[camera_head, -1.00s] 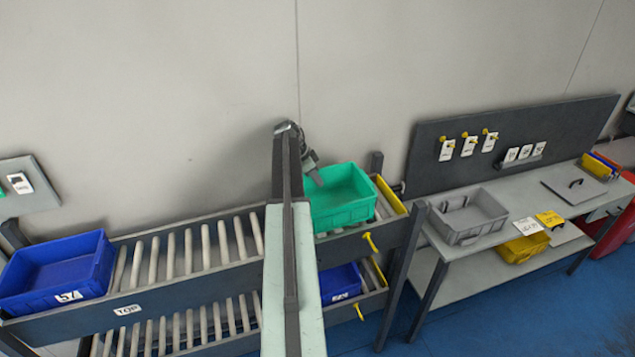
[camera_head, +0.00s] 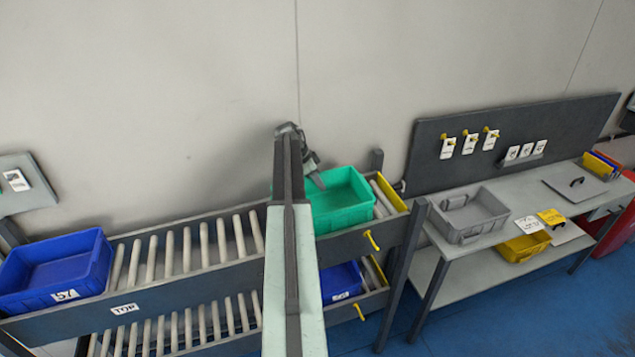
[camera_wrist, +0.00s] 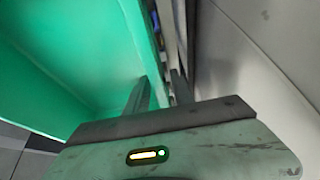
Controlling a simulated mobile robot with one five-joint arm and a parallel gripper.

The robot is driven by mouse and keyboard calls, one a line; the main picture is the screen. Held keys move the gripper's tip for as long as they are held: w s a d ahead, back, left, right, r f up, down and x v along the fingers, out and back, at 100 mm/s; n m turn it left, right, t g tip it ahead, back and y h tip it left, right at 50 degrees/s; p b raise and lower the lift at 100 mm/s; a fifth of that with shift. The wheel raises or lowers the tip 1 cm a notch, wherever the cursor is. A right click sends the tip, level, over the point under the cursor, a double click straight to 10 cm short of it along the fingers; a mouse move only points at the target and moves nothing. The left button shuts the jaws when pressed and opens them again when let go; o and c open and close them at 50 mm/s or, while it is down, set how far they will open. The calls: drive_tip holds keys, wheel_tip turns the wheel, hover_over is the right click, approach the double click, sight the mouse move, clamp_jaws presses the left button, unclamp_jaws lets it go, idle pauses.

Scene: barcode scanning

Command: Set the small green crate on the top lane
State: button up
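The small green crate (camera_head: 343,201) sits upright at the right end of the top lane (camera_head: 180,287), which bears a TOP label. My gripper (camera_head: 318,183) is at the crate's back left edge. In the wrist view, the crate's green wall (camera_wrist: 70,50) fills the left side. The two fingers of my gripper (camera_wrist: 163,90) point along the crate's rim, one on the inner side and one on the outer side. The gap between them is small. Whether they press on the rim cannot be told. My arm hides part of the lane left of the crate.
A blue crate (camera_head: 55,268) stands at the left end of the top lane, with bare rollers (camera_head: 185,250) between. Another blue crate (camera_head: 341,283) is on the lower lane. A wall is close behind. At right, a table (camera_head: 480,228) holds a grey crate (camera_head: 468,216).

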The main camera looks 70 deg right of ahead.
drive_tip(key=p+v, duration=0.7)
drive_tip(key=v, duration=0.1)
drive_tip(key=shift+f, duration=0.1)
